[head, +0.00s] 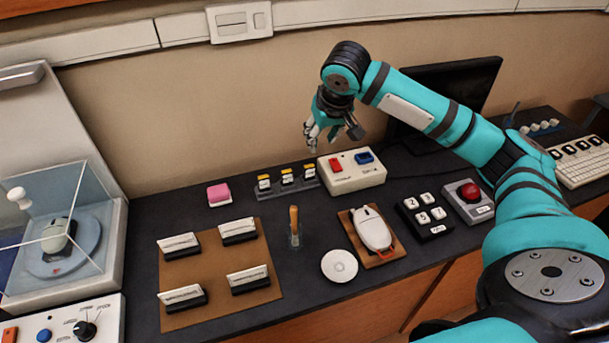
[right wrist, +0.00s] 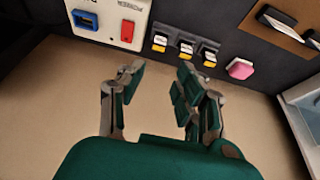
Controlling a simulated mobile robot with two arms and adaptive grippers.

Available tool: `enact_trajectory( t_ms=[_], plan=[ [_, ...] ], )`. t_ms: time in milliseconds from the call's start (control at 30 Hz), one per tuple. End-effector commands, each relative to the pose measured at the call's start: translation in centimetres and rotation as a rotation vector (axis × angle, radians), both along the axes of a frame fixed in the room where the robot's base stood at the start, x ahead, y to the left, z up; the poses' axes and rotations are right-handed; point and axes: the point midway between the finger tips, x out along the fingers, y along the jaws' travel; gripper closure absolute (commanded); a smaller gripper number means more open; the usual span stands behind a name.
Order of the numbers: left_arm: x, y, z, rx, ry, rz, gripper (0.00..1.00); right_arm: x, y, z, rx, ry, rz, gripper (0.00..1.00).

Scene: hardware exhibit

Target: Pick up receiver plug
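Three small plugs with yellow, white and black parts stand in a row on a dark strip (head: 291,191), left (head: 264,184), middle (head: 287,177) and right (head: 310,172). I cannot tell which one is the receiver plug. They also show in the right wrist view, with yellow ends (right wrist: 184,57) toward my gripper. My right gripper (head: 312,138) hangs above and behind the row, near the wall. In the right wrist view its fingers (right wrist: 157,80) are spread, with nothing between them. The plugs lie beyond the fingertips, untouched. My left gripper is out of view.
A beige box (head: 350,180) with red and blue parts stands right of the row. A pink block (head: 219,194) lies to its left. A brown board with cards (head: 211,270), a white mouse (head: 372,228) and a white disc (head: 339,265) lie in front. A dark monitor (head: 455,85) stands behind.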

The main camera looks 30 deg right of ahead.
Motion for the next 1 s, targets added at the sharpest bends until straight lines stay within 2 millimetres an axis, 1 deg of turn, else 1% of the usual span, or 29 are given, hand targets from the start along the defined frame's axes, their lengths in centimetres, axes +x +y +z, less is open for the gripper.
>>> enact_trajectory(
  t_ms=[33,67,167,233,500,600,700,900,1000],
  plan=[
    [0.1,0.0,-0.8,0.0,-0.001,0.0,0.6,0.0,0.0,-0.8,0.0,0.0,0.0,0.65],
    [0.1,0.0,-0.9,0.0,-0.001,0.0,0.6,0.0,0.0,-1.0,0.0,0.0,0.0,0.65],
    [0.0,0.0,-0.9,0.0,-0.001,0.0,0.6,0.4,-0.1,-1.8,0.0,0.003,-0.001,0.65],
    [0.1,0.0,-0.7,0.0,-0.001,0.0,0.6,0.8,-0.2,-2.8,0.001,0.004,-0.002,0.65],
    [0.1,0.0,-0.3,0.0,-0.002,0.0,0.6,3.0,-0.7,-8.3,0.001,0.005,-0.002,0.65],
    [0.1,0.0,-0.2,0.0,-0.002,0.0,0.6,3.8,-0.9,-10.0,0.001,0.002,-0.001,0.65],
    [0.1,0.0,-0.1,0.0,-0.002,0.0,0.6,4.3,-1.0,-11.2,0.001,0.002,-0.001,0.65],
    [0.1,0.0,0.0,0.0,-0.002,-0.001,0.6,4.9,-1.2,-12.3,0.0,0.0,0.0,0.65],
    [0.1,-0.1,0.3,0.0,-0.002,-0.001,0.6,5.5,-1.4,-13.3,0.0,0.001,-0.001,0.65]
  ],
)
